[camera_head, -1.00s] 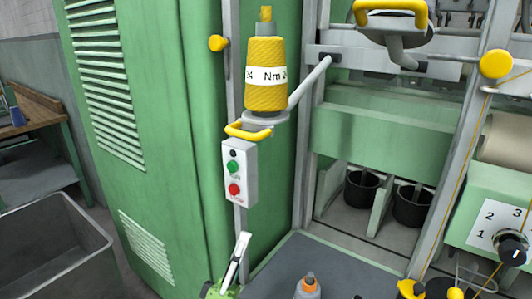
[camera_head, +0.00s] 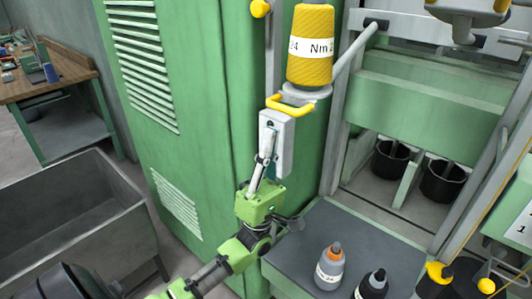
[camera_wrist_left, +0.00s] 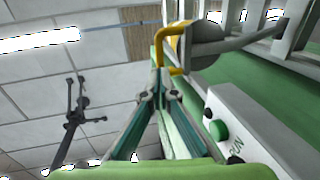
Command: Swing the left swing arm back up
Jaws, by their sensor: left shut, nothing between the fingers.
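The left swing arm (camera_head: 352,58) is a grey bar on the machine frame. Its end holds a grey round plate with a yellow loop handle (camera_head: 288,106) at the front. A yellow yarn cone (camera_head: 310,50) with a white label stands upright on the plate. My left gripper (camera_head: 269,140) is shut and empty, pointing up just below the handle, in front of the grey button box (camera_head: 285,150). In the left wrist view, the shut fingertips (camera_wrist_left: 158,85) are close beneath the yellow handle (camera_wrist_left: 161,48); I cannot tell whether they touch. My right gripper is not in view.
A green cabinet (camera_head: 215,120) stands behind my left arm. A dark-topped ledge (camera_head: 310,235) carries a grey bottle (camera_head: 329,265) and a black bottle (camera_head: 372,285). A grey bin (camera_head: 80,210) is at the left. Another swing arm's plate (camera_head: 470,10) is at upper right.

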